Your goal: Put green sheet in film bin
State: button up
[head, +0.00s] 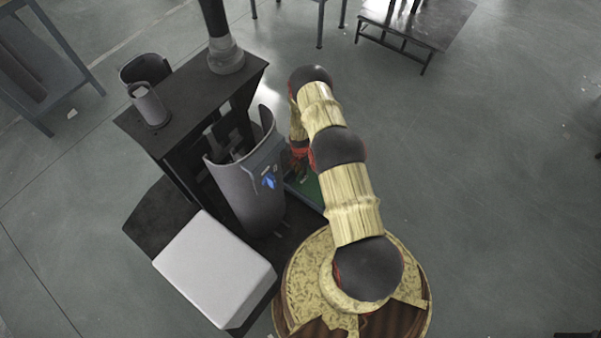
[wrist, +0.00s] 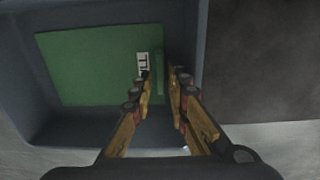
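The green sheet (wrist: 90,65) lies flat in a shallow blue-grey tray (wrist: 80,135); a small black-and-white label is near its right edge. A narrow green upright strip at that edge shows between the fingers of my gripper (wrist: 161,75). The fingers are apart, reaching down into the tray, and I cannot tell whether they touch the strip. In the head view a sliver of the green sheet (head: 311,189) shows beside my arm, which hides most of it. Which container is the film bin I cannot tell; a curved grey bin with a blue mark (head: 245,190) stands left of the tray.
A white box (head: 215,265) sits at the front left. A dark bench (head: 185,100) with a grey cup-like part and a column stands behind the grey bin. Open floor (head: 480,180) lies to the right. A low dark table (head: 425,22) is at the back.

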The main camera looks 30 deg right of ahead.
jog(key=w+a+r+n+p, duration=0.1)
jog(key=w+r, duration=0.1)
jog(key=r, duration=1)
jog(key=w+a+r+n+t+p, duration=0.1)
jog(key=w+r, duration=0.1)
jog(key=r, duration=1)
jog(key=w+a+r+n+p, duration=0.1)
jog(key=w+r+p, duration=0.15)
jog(key=r, duration=0.85)
jog(key=s+a+r+n+t+b, duration=0.1)
jog(key=s+a+r+n, duration=0.15)
jog(key=r, duration=0.85)
jog(key=s+a+r+n+t, duration=0.1)
jog(key=a+r, duration=0.3)
jog(key=r, duration=0.7)
jog(key=s+a+r+n+t, duration=0.1)
jog(key=s+a+r+n, duration=0.15)
jog(key=s+r, duration=0.5)
jog(key=s+a+r+n, duration=0.1)
jog(key=s+a+r, duration=0.3)
jog(key=s+r, duration=0.3)
jog(key=s+a+r+n+t, duration=0.1)
jog(key=s+a+r+n, duration=0.1)
jog(key=s, duration=0.5)
jog(key=s+a+r+n, duration=0.2)
jog(key=s+r, duration=0.1)
jog(key=s, duration=0.4)
jog(key=shift+a+r+t, duration=0.15)
jog(key=shift+r+t, duration=0.25)
jog(key=shift+c, duration=0.5)
